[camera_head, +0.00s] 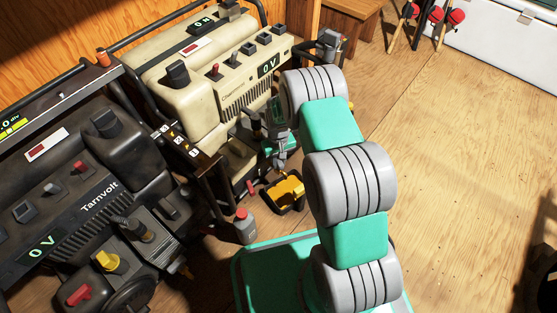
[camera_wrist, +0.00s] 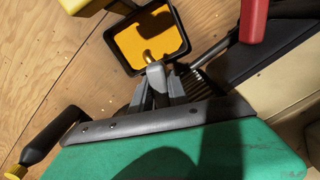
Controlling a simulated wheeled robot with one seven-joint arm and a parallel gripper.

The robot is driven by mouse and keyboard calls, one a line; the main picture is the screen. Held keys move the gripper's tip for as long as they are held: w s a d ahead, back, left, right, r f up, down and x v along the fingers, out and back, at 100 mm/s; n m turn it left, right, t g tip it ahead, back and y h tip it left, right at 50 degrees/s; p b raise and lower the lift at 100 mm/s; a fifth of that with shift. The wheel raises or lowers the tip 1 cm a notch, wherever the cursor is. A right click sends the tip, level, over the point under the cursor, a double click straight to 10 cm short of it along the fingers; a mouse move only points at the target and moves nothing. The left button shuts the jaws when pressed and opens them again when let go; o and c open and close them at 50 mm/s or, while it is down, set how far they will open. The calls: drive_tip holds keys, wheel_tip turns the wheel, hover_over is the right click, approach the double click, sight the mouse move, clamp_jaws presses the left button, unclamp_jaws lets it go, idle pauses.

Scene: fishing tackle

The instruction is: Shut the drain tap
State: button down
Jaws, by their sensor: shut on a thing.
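The cream generator (camera_head: 227,62) stands at the back left in the head view. My gripper (camera_head: 279,158) is low at its near right side. In the wrist view my gripper (camera_wrist: 156,82) is shut, with its fingers pointing toward a black-rimmed tray with a yellow inside. A small brass piece of the drain tap (camera_wrist: 148,58) shows just beyond the fingertips, over the tray's edge. The fingers hide the rest of the tap, so its exact setting cannot be seen.
The black-rimmed tray (camera_head: 302,204) sits on the floor below my gripper. A black generator (camera_head: 70,185) stands at the left. A grey bottle with a red cap (camera_head: 245,230) stands nearby. A red handle (camera_wrist: 253,20) juts in at the upper right. Wooden floor lies clear at the right.

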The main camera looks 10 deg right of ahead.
sight(278, 160)
drive_tip(key=m+p, duration=0.1)
drive_tip(key=m, duration=0.5)
drive_tip(key=m+p, duration=0.1)
drive_tip(key=m, duration=0.5)
drive_tip(key=shift+m, duration=0.3)
idle(0.3)
drive_tip(key=c, duration=1.3)
unclamp_jaws()
drive_tip(key=shift+r, duration=0.1)
wheel_tip(278, 160, up, 8)
drive_tip(key=p, duration=0.3)
drive_tip(key=shift+f, duration=0.2)
